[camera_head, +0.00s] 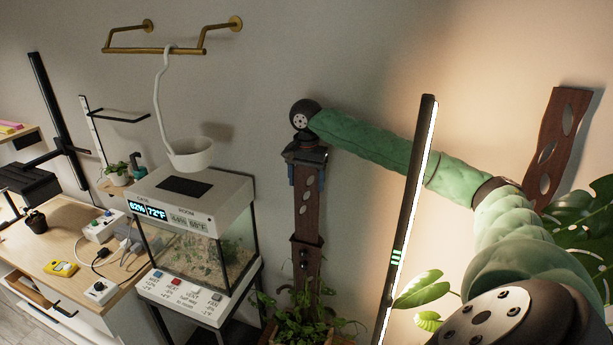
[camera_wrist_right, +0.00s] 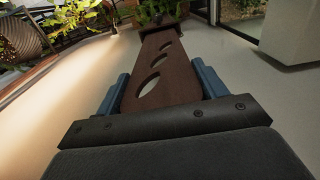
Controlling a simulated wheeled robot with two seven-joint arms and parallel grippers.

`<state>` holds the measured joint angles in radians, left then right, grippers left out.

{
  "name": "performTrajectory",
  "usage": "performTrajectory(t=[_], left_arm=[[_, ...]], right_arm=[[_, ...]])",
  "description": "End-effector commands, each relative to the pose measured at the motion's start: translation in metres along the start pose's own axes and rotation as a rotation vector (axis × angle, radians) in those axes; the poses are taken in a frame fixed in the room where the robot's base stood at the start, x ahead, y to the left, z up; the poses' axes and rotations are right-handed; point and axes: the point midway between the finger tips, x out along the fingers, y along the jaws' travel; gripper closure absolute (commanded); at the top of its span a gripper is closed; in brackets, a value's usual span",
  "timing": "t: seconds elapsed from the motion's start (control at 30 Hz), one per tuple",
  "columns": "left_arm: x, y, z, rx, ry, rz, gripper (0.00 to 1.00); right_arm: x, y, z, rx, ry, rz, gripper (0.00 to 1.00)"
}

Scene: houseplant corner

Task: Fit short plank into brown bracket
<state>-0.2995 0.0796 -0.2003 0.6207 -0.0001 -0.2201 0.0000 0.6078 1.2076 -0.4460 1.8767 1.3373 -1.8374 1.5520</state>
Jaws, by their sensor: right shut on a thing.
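My right gripper (camera_head: 306,178) points down and is shut on the short plank (camera_head: 307,210), a dark brown board with oval cut-outs. Its blue fingers hold the plank's two side edges near the upper end. The plank hangs about upright in the head view; it also fills the middle of the right wrist view (camera_wrist_right: 172,92). The brown bracket (camera_head: 306,262), a dark post top with small round knobs, is directly below. The plank's lower end meets the bracket's rim; I cannot tell how deep it sits. The bracket also shows in the right wrist view (camera_wrist_right: 142,28). My left gripper is out of view.
A leafy plant (camera_head: 300,325) grows around the post's foot. A glass terrarium (camera_head: 215,250) stands close on the left. A lit light bar (camera_head: 408,215) stands upright on the right. Another brown plank with oval holes (camera_head: 558,140) leans at far right. A white hanging pot (camera_head: 190,155) is upper left.

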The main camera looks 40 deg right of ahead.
Motion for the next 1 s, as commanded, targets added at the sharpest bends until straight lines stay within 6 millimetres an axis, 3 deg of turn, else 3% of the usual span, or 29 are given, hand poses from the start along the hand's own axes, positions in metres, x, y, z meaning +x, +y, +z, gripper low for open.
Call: performTrajectory(t=[1.0], left_arm=[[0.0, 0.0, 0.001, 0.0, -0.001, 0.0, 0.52]], right_arm=[[0.046, 0.0, 0.0, 0.0, 0.0, 0.001, 0.68]])
